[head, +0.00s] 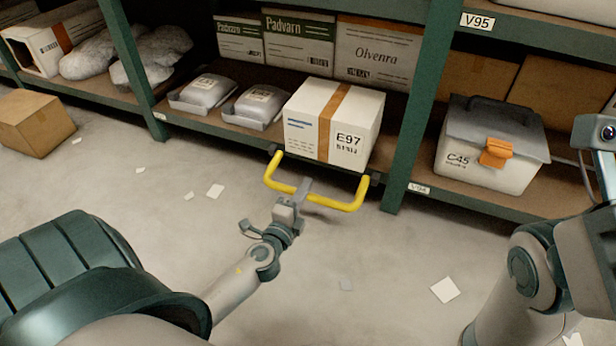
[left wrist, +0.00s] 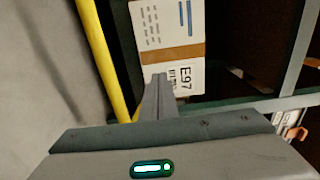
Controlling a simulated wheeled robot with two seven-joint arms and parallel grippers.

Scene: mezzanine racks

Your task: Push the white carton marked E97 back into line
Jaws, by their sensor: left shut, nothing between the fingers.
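The white carton marked E97 (head: 302,105) has a brown tape band and stands upright on the lower shelf, its front at the shelf's front edge. It also shows in the left wrist view (left wrist: 164,22), beyond the fingertips. My left gripper (head: 306,184) is shut and empty, in front of and below the carton, at the yellow bar. In the left wrist view the closed fingers (left wrist: 159,80) overlap the carton's lower part in the picture; I cannot tell whether they touch it. My right arm shows at the right edge, but its fingers are out of view.
A yellow U-shaped bar (head: 347,206) juts out from the shelf edge below the carton. Two grey packages (head: 205,91) lie left of it, with Padvarn and Olvenra boxes (head: 378,55) behind. A green post (head: 410,120) separates it from a C45 bin (head: 480,165). Paper scraps litter the floor.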

